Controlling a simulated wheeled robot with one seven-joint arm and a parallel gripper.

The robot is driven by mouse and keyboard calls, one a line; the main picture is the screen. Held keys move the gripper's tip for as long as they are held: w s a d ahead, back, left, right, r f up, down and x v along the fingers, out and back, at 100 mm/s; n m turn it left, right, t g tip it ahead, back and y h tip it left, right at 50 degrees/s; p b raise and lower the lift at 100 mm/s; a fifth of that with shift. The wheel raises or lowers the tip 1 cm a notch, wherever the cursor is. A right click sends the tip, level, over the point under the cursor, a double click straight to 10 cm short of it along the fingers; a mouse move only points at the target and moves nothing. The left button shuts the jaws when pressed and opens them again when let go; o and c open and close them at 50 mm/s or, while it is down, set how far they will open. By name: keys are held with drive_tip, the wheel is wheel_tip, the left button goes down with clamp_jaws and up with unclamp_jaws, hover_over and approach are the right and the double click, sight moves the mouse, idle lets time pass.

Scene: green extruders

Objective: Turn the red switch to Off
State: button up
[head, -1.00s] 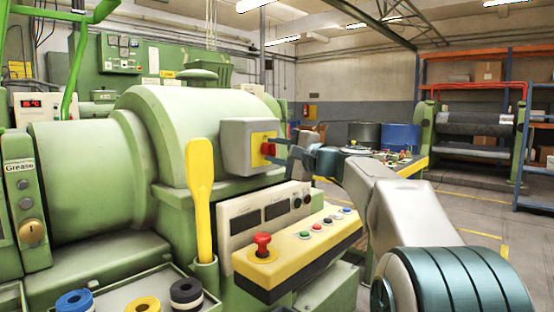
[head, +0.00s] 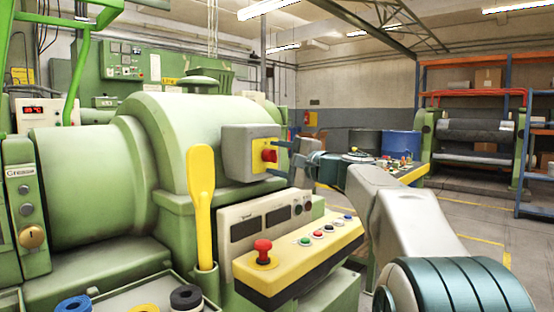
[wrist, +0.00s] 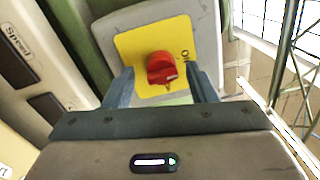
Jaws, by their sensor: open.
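The red switch (head: 269,155) is a rotary knob on a yellow plate (head: 260,146), on the side of a grey box (head: 237,153) fixed to the green machine. In the wrist view the red knob (wrist: 161,68) sits in the middle of the yellow plate (wrist: 130,50), with a dark mark on its lower part and small lettering on the plate beside it. My gripper (wrist: 162,82) is open. Its two blue-grey fingers stand on either side of the knob, apart from it in the picture. In the head view my gripper (head: 283,157) is just right of the knob.
Below the box is a yellow control panel (head: 290,255) with a red mushroom button (head: 263,250) and several small buttons. A yellow paddle (head: 202,205) stands upright left of it. Drums (head: 401,145) and shelving (head: 470,70) are farther back right.

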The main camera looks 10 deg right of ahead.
drive_tip(key=v, duration=1.3)
drive_tip(key=shift+s+p, duration=0.15)
drive_tip(key=shift+p, duration=0.15)
